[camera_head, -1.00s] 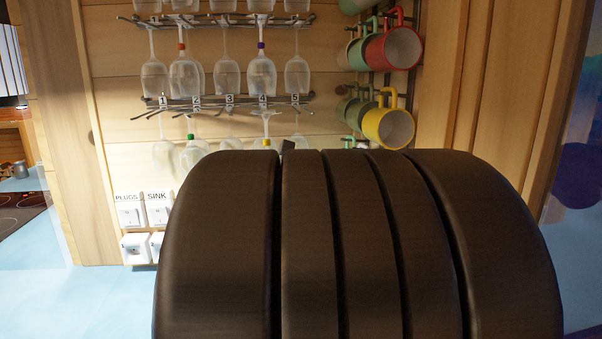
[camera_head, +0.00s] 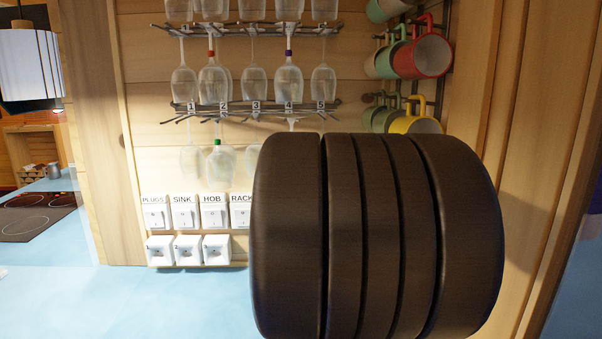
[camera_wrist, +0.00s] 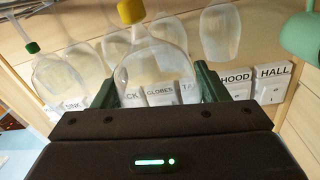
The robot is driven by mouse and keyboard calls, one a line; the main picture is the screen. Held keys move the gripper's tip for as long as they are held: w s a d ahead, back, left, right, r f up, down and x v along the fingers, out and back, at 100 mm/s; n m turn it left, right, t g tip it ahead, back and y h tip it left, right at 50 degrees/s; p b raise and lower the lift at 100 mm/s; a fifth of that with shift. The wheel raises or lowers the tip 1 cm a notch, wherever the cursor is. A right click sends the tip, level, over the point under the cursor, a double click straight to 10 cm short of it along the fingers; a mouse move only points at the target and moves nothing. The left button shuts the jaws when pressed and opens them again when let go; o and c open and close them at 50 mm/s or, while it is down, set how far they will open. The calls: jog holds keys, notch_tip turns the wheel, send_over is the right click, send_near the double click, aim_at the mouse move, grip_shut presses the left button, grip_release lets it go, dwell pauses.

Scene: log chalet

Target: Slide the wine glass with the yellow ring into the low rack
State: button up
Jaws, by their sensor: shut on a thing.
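In the wrist view, the wine glass with the yellow ring (camera_wrist: 150,62) hangs bowl-down between the two dark green fingers of my gripper (camera_wrist: 158,92). The fingers are shut on its clear bowl, and the yellow ring shows above it on the stem. In the head view the low rack (camera_head: 255,107) is the lower metal rack, labelled 1 to 5. A stem comes down under number 4, in line with where the yellow ring showed earlier. My arm hides the bowl, the ring and my gripper there. I cannot tell whether the foot sits in the slot.
A glass with a green ring (camera_head: 217,160) hangs left under the low rack. The upper rack (camera_head: 250,28) holds several glasses. Red mug (camera_head: 422,55) and yellow mug (camera_head: 415,125) hang at the right. Labelled switches (camera_head: 185,215) line the wall below.

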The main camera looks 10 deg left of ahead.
jog(key=x, duration=0.7)
jog(key=shift+w+d, duration=0.15)
jog(key=shift+w, duration=0.35)
dwell(0.5)
jog(key=shift+f, duration=0.15)
dwell(0.5)
jog(key=o, duration=0.9)
jog(key=shift+v, duration=3.6)
dwell(1.1)
